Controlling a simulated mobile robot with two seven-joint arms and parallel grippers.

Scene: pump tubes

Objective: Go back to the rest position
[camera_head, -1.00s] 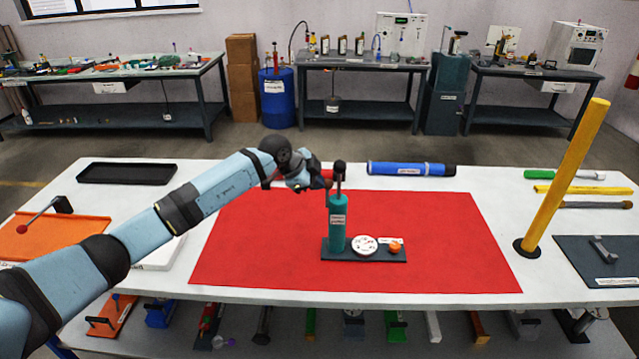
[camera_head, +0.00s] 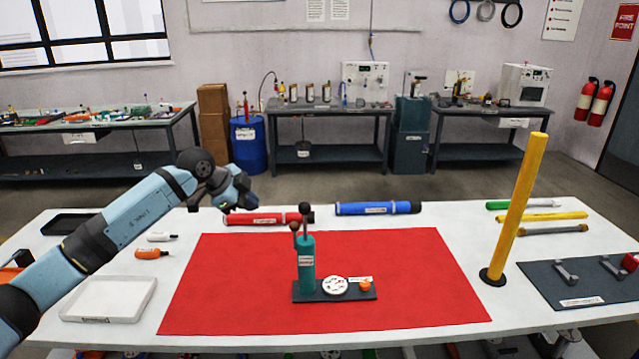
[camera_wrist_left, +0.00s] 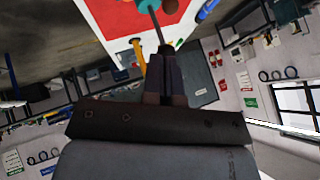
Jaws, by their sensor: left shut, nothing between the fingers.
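My left gripper (camera_head: 245,198) is in the head view, raised above the back left part of the table, apart from the pump. Its closed fingers (camera_wrist_left: 166,80) show in the left wrist view with nothing between them. The green pump (camera_head: 306,265) stands upright on its dark base plate (camera_head: 312,291) on the red mat (camera_head: 420,300). A white round dial and an orange knob (camera_head: 365,286) sit on the same plate. My right gripper is not in view.
A red tube (camera_head: 270,218) and a blue tube (camera_head: 378,208) lie behind the mat. A yellow post (camera_head: 515,210) stands at the right. A white tray (camera_head: 110,298) lies at the left, near my arm. A dark board (camera_head: 545,285) lies at the right.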

